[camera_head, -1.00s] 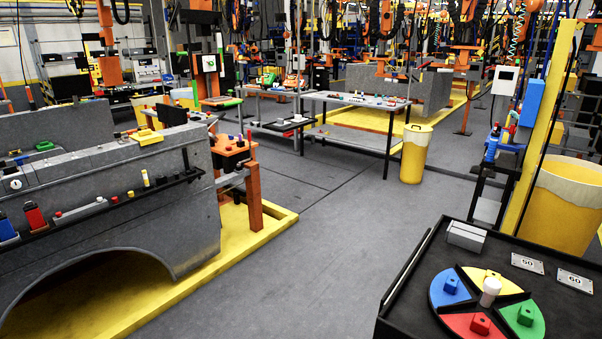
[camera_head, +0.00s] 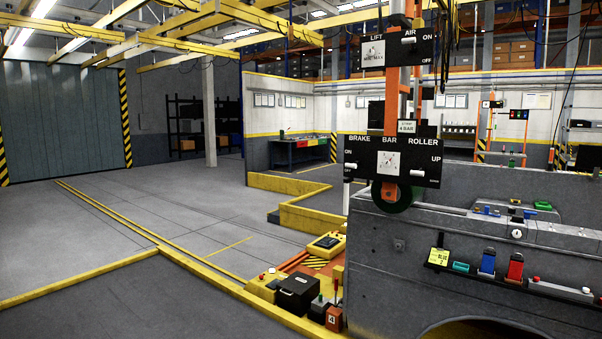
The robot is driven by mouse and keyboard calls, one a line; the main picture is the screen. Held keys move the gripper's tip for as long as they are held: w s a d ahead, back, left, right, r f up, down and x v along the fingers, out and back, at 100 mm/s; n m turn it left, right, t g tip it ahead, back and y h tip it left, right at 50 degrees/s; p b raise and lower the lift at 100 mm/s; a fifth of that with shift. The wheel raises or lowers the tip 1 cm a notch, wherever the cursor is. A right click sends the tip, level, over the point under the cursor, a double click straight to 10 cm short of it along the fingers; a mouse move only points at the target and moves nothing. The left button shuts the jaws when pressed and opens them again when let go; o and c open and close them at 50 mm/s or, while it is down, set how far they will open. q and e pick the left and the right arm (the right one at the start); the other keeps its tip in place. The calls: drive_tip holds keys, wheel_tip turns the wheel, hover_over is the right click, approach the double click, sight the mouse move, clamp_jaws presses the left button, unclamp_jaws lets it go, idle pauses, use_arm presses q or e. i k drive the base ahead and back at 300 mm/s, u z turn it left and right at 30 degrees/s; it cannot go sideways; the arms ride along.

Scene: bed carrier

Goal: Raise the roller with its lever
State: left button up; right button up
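A black control panel (camera_head: 366,163) labelled BRAKE, BAR and ROLLER hangs on an orange post at the right of centre. The white roller lever (camera_head: 417,173) is on the panel's right side, below the UP mark, toward the lower marking. A dark green roller (camera_head: 394,197) shows just under the panel, in front of the top of the grey bed side (camera_head: 375,255). Whether the roller touches the bed is unclear. Neither gripper is in view.
An upper panel (camera_head: 375,52) carries LIFT and AIR labels. A brake lever (camera_head: 348,181) is at the lower panel's left. Yellow floor rails (camera_head: 215,281) and a yellow base with a black box (camera_head: 297,293) lie below. The floor (camera_head: 150,210) at left is clear.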

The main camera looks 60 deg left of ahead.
sight(419, 171)
drive_tip(key=u, duration=0.9)
drive_tip(key=i, duration=2.2)
drive_tip(key=u, duration=0.6)
